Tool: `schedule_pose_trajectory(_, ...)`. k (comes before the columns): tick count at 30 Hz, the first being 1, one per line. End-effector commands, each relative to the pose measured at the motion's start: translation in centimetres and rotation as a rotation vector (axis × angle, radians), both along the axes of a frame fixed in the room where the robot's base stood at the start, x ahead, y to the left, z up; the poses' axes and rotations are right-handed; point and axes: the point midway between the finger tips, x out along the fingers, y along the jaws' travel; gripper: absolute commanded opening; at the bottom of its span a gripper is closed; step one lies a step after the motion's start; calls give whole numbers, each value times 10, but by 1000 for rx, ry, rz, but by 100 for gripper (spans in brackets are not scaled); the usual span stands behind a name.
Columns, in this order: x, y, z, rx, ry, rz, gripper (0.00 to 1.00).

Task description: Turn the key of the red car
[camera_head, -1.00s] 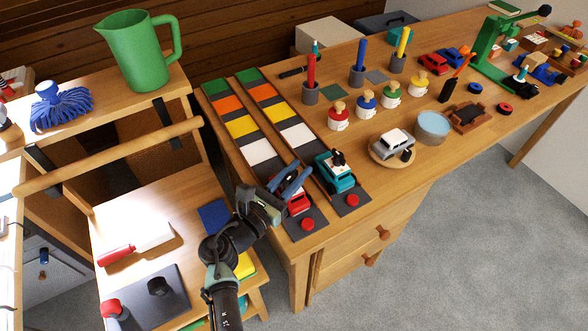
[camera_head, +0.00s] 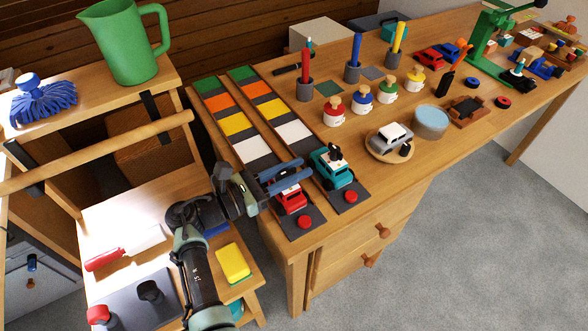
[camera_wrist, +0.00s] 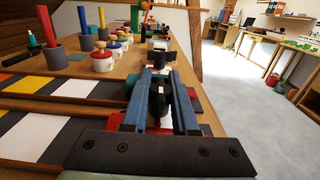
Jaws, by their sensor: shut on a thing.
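The red car (camera_head: 291,201) sits at the near end of the left track on the table, with a red button (camera_head: 305,222) in front of it. My gripper (camera_head: 306,170) is over the car's roof, its blue fingers pointing right. In the wrist view the fingers (camera_wrist: 160,75) close from both sides around a dark key (camera_wrist: 158,102). The fingers mostly hide the key and roof in the head view. Red bodywork shows beside the fingers in the wrist view (camera_wrist: 205,118).
A teal car (camera_head: 332,168) with a black key on top stands close by on the right track. A shelf with a yellow block (camera_head: 233,263) is at left.

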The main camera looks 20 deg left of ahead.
Motion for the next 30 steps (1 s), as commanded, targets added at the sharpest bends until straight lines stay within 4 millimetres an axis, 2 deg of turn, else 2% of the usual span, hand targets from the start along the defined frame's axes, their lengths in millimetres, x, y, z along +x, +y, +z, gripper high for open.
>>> schedule_pose_trajectory(5, 0, -1, 0, 1, 1, -2, 0)
schedule_pose_trajectory(6, 0, -1, 0, 0, 0, -2, 28)
schedule_pose_trajectory(10, 0, -1, 0, 0, 0, -2, 52)
schedule_pose_trajectory(11, 0, -1, 0, 0, 0, -1, 54)
schedule_pose_trajectory(22, -4, 4, 0, 0, 0, 2, 54)
schedule_pose_trajectory(26, -19, 16, 1, -1, 1, 4, 54)
schedule_pose_trajectory(30, -44, 35, 1, -1, 1, 5, 54)
